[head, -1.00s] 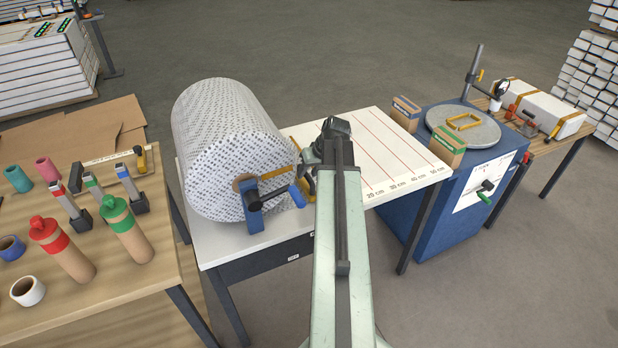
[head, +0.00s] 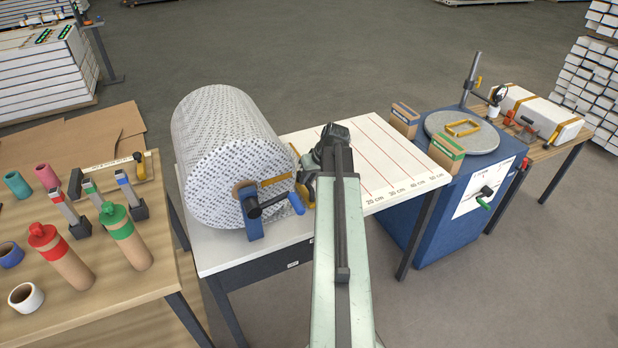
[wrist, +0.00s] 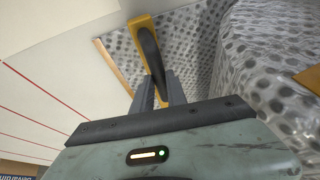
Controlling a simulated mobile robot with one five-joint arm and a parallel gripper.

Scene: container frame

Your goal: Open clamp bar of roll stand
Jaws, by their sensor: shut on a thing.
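The roll stand holds a large grey-patterned roll (head: 225,150) on a white table, with a blue end bracket (head: 251,216) and a dark crank with a blue handle (head: 296,203). A yellow clamp bar (head: 277,180) shows at the right of the roll's near end. In the wrist view, a yellow piece with a black curved grip (wrist: 148,48) stands between my fingers, against patterned film. My gripper (wrist: 159,92) is shut on this grip. In the head view my gripper (head: 310,165) is at the roll's right side, and my arm hides part of the contact.
The white table (head: 400,160) with red length lines is clear to the right. A blue turntable machine (head: 425,205) with small boxes stands further right. A wooden table (head: 95,300) with tubes and hand tools is at left.

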